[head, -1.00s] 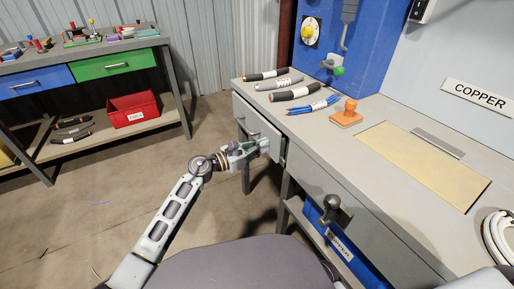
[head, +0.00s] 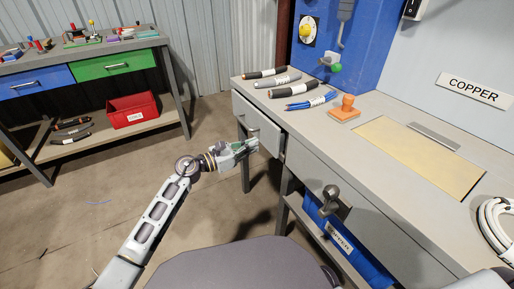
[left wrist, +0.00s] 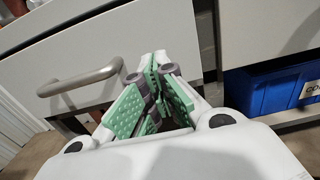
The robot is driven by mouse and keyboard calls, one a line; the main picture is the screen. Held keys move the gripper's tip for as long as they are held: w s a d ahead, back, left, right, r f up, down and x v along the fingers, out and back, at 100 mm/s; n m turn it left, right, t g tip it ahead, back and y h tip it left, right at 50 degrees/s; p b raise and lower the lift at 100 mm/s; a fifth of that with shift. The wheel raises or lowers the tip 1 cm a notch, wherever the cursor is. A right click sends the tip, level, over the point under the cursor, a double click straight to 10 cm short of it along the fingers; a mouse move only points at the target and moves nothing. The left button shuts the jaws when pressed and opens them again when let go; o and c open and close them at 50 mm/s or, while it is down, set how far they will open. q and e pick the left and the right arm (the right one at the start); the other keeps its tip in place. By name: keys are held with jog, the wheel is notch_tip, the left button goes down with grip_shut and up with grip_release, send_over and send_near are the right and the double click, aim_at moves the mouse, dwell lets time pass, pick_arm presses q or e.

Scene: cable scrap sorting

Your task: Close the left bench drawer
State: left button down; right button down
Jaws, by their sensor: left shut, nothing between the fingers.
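The left bench drawer (head: 257,123) is a light grey front at the far left end of the grey bench, standing out somewhat from the bench face. Its front also fills the upper left of the left wrist view (left wrist: 110,50), with a curved grey bar handle (left wrist: 82,80). My left gripper (head: 253,145) is shut and empty, with its green-padded fingers close to the drawer front near its right part. In the left wrist view the fingertips (left wrist: 158,62) overlap the drawer front, right of the handle; I cannot tell whether they touch it.
A blue crate (head: 352,258) stands under the bench, right of the drawer. Cable pieces (head: 290,90) and an orange stamp-like block (head: 345,108) lie on the bench top. Another bench (head: 85,50) with a red bin (head: 131,111) stands at left. Open floor lies between.

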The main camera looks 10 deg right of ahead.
pick_arm(q)
jog(key=p+v, duration=0.2)
jog(key=v, duration=0.7)
jog(key=shift+a, duration=0.35)
jog(key=shift+s, duration=0.1)
jog(key=shift+n, duration=0.3)
